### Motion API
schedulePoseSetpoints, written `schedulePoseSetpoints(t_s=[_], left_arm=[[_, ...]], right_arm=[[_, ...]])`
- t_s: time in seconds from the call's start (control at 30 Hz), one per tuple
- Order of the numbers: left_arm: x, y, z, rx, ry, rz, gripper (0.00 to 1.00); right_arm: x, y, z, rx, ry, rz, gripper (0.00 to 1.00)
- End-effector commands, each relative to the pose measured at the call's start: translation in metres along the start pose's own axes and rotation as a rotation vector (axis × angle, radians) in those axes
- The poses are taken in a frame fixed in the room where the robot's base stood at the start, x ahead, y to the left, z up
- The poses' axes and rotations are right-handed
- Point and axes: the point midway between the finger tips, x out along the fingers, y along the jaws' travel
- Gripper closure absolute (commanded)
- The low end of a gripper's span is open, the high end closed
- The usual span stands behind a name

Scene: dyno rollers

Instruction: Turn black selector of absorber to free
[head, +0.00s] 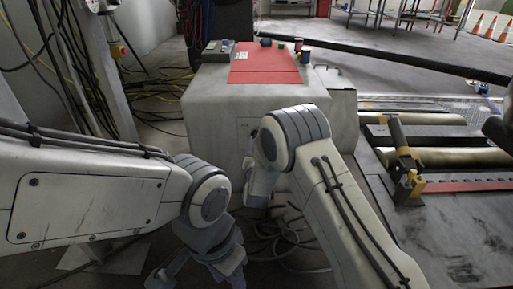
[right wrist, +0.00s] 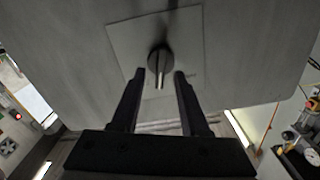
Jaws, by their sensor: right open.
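The black selector (right wrist: 160,60) is a round knob with a bar handle on a square plate (right wrist: 122,42) on the absorber's grey face. In the right wrist view its handle points straight down, toward my gripper. My right gripper (right wrist: 159,76) is open, with one finger on each side of the handle and a visible gap on both sides. In the head view the absorber (head: 215,105) is a grey box, and my right arm hides the selector. My left gripper (head: 198,272) is low in front of the box, its fingers apart and empty, partly cut off by the lower edge.
Rollers (head: 465,158) and a black-and-yellow lever (head: 402,160) are at the right. Loose cables (head: 285,235) lie on the floor before the box; more hang at the left.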

Motion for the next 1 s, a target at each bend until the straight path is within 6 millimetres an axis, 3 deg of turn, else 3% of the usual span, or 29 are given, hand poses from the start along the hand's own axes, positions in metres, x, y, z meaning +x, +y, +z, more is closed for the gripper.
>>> schedulePoseSetpoints(t_s=[0.2,0.5,0.6,0.63,1.0], left_arm=[[0.013,-0.001,0.001,0.000,0.000,0.000,0.50],[0.013,-0.001,0.001,0.000,0.000,0.000,0.50],[0.013,-0.001,0.001,0.000,0.000,0.000,0.50],[0.013,-0.001,0.001,0.000,0.000,0.000,0.50],[0.008,-0.001,0.001,0.000,0.000,0.000,0.50]], right_arm=[[0.020,-0.001,0.002,0.000,0.001,-0.001,0.55],[0.022,-0.003,0.001,-0.001,-0.002,-0.003,0.55],[0.022,-0.003,0.001,-0.001,-0.002,-0.003,0.93],[0.022,-0.003,0.001,-0.001,-0.002,-0.003,1.00],[0.021,-0.004,0.000,-0.028,-0.002,-0.003,1.00]])
